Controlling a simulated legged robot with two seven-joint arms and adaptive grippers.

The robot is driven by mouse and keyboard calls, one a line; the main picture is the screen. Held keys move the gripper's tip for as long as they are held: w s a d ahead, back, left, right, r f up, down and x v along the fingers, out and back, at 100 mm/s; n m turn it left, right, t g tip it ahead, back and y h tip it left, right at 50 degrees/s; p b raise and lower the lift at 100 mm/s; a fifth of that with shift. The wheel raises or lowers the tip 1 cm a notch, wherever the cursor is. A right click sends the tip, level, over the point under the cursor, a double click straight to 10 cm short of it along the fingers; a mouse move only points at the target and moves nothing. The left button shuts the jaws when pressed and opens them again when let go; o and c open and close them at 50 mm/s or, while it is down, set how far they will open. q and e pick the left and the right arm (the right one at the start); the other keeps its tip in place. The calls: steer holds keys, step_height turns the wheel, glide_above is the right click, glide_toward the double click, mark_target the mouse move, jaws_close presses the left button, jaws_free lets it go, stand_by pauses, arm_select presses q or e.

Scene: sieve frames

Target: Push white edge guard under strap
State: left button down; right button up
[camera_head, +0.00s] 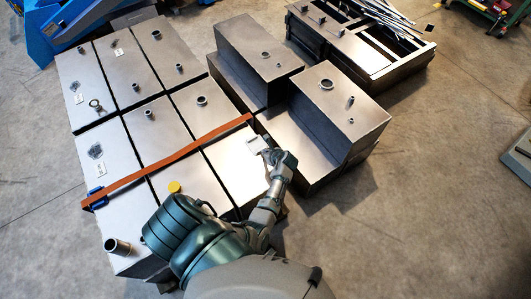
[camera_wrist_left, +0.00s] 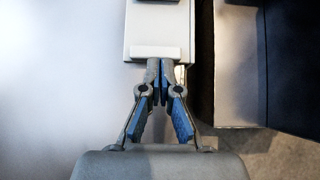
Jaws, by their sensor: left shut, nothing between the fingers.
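The white edge guard (camera_head: 257,145) lies on the right edge of a metal box, just below the right end of the orange strap (camera_head: 165,160) in the head view. In the wrist view the guard (camera_wrist_left: 158,28) is a pale plate with a raised lip at its near end. My left gripper (camera_head: 268,156) is shut and empty. Its fingertips (camera_wrist_left: 160,68) are at the near lip; whether they touch it I cannot tell. My right gripper is not in view.
The strap crosses several metal boxes (camera_head: 120,150), with a blue edge guard (camera_head: 97,196) at its left end. A yellow cap (camera_head: 174,187) sits near my arm. Taller stepped boxes (camera_head: 325,105) stand to the right, beyond a gap. Bare floor (camera_head: 430,190) lies further right.

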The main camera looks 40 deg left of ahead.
mark_target(255, 141)
arm_select(q)
steer(key=w+a+r+p, duration=0.1)
steer(key=p, duration=0.3)
steer(key=shift+w+a+r+p, duration=0.1)
steer(key=shift+w+a+p, duration=0.25)
steer(key=shift+w, duration=0.05)
steer(key=a+p, duration=0.2)
steer(key=a, duration=0.1)
steer(key=shift+s+a, duration=0.1)
steer(key=shift+a, duration=0.3)
steer(key=a+b, duration=0.1)
steer(key=a, duration=0.1)
steer(key=w+a+f, duration=0.1)
steer(key=a, duration=0.2)
steer(key=w+a+b, duration=0.1)
steer(key=a, duration=0.2)
steer(key=shift+f+b, duration=0.25)
steer(key=shift+b, duration=0.05)
steer(key=shift+w+a+r, duration=0.1)
steer(key=shift+w+a, duration=0.1)
steer(key=shift+a, duration=0.35)
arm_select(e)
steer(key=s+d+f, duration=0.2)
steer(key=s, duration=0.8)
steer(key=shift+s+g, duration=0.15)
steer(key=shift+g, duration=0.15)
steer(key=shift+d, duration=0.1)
